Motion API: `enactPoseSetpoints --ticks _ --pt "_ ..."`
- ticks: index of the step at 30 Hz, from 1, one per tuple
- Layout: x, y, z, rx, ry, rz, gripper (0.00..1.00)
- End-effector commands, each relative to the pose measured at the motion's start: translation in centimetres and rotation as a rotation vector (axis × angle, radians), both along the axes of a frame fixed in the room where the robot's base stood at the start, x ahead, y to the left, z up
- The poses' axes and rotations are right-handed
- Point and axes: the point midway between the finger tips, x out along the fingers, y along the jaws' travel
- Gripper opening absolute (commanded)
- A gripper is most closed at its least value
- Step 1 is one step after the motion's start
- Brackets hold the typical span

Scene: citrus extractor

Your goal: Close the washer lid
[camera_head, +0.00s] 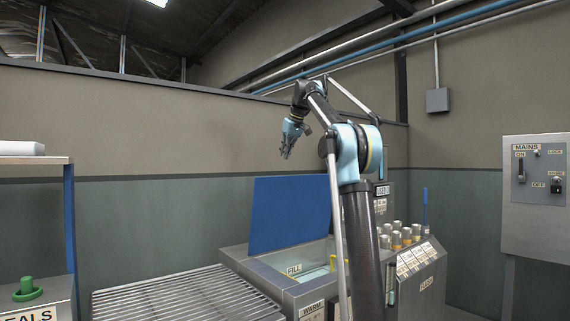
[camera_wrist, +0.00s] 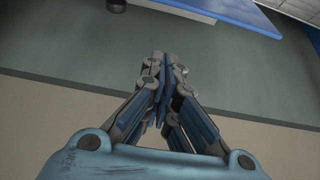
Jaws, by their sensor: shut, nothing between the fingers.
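The washer lid (camera_head: 290,212) is a flat blue panel. It stands raised, close to upright, at the back of the metal washer (camera_head: 262,264), whose basin marked FILL is open. My gripper (camera_head: 287,154) hangs above the lid's top edge, apart from it in the head view, with its fingers pointing down. In the wrist view my gripper (camera_wrist: 163,62) has its fingers together and nothing between them. A blue strip (camera_wrist: 240,12) at the top of the wrist view looks like part of the lid, but I cannot tell for sure.
A slatted metal rack (camera_head: 185,298) lies left of the washer. Several metal cylinders (camera_head: 396,240) and a labelled panel (camera_head: 415,257) stand to its right. A shelf (camera_head: 35,160) is at far left, and a MAINS box (camera_head: 537,181) at right. The wall (camera_head: 130,210) is behind.

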Motion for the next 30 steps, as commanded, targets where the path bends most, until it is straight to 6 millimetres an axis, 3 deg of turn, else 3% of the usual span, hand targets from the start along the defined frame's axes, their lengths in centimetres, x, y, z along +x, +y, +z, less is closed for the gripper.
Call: enactPoseSetpoints --ticks 16,21,30 --pt "3.5 2.7 -8.1 0.0 0.0 0.0 0.0" --pt "1.7 1.3 -8.1 0.0 0.0 -0.002 0.0" --pt "0.4 0.3 -8.4 0.0 0.0 -0.001 0.0"
